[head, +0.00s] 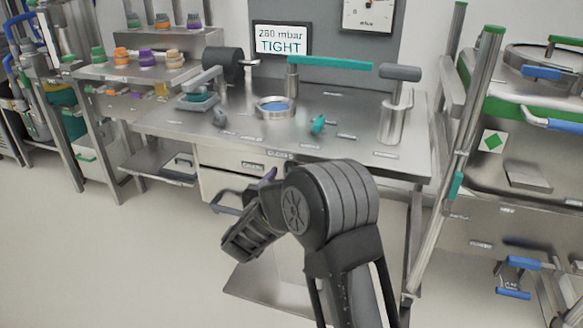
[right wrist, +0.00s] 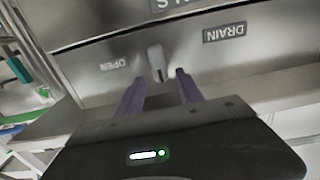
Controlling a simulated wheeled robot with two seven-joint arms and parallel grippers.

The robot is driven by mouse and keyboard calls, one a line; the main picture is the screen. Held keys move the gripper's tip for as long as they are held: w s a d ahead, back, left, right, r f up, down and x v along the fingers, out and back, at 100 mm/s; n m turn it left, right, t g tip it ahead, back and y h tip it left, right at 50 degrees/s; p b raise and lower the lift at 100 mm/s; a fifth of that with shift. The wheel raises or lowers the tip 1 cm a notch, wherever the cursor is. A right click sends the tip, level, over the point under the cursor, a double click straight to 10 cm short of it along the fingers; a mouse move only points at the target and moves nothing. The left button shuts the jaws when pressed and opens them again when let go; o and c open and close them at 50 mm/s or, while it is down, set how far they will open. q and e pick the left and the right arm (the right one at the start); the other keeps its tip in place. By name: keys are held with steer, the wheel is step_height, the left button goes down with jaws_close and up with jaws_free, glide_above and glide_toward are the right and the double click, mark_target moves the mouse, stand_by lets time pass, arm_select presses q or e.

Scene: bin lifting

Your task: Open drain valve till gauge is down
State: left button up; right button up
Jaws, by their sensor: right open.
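The drain valve's small grey handle (right wrist: 156,62) shows in the right wrist view on a steel front panel, between the labels OPEN (right wrist: 113,64) and DRAIN (right wrist: 225,33), which appear upside down. My right gripper (right wrist: 161,78) is open, its two purple fingers pointing at the panel. The handle lies between the fingertips in the picture, with a gap on each side. In the head view the right gripper (head: 267,177) is at the bench front; I cannot make out the handle there. My left gripper is not in view.
A sign (head: 280,39) reads 280 mbar TIGHT. The steel bench (head: 240,130) carries a round blue-centred port (head: 276,107), a teal-barred fixture and small fittings. A shelf with coloured knobs stands left, a green-edged rack (head: 520,110) right. The floor at left is clear.

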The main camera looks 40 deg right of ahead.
steer(key=shift+b+x, duration=0.45)
steer(key=shift+x, duration=3.5)
steer(key=shift+f, duration=0.15)
steer(key=shift+c, duration=0.3)
jaws_close()
